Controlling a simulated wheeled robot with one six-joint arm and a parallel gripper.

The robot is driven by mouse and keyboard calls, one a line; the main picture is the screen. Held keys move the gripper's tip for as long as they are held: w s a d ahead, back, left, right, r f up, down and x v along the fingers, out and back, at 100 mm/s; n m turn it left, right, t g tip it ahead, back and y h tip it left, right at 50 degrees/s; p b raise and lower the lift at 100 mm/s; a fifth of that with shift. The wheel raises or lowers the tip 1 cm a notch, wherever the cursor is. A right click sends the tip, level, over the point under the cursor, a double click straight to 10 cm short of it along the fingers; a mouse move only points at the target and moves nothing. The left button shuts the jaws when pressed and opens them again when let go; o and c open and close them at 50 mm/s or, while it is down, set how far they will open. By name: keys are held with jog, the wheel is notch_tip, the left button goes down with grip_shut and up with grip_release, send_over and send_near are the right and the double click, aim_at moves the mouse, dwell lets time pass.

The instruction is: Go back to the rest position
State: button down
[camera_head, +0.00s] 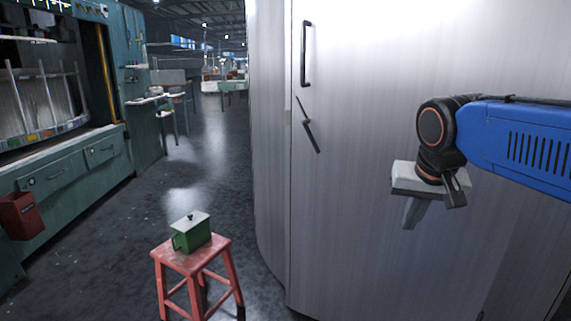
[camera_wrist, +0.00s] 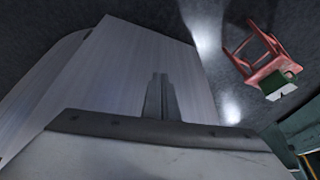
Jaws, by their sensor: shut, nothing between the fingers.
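My gripper (camera_head: 411,213) hangs at the right of the head view, in front of the large pale metal cabinet (camera_head: 375,230). Its fingers point down and are shut with nothing between them. In the wrist view the closed fingers (camera_wrist: 160,82) show in the middle, with the cabinet (camera_wrist: 120,75) behind and to the left. I cannot tell how far the fingers are from the cabinet's surface.
A red stool (camera_head: 190,258) carries a green lidded container (camera_head: 191,236); the stool also shows in the wrist view (camera_wrist: 262,52). The cabinet has a dark handle (camera_head: 306,55). A teal workbench (camera_head: 75,185) lines the left. The floor aisle (camera_head: 205,150) between is open.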

jog(key=s+d+f+n, duration=0.2)
jog(key=s+f+n, duration=0.1)
jog(key=s+f, duration=1.2)
jog(key=shift+s+f+y, duration=0.15)
jog(key=shift+f+y, duration=0.2)
jog(key=shift+y, duration=0.05)
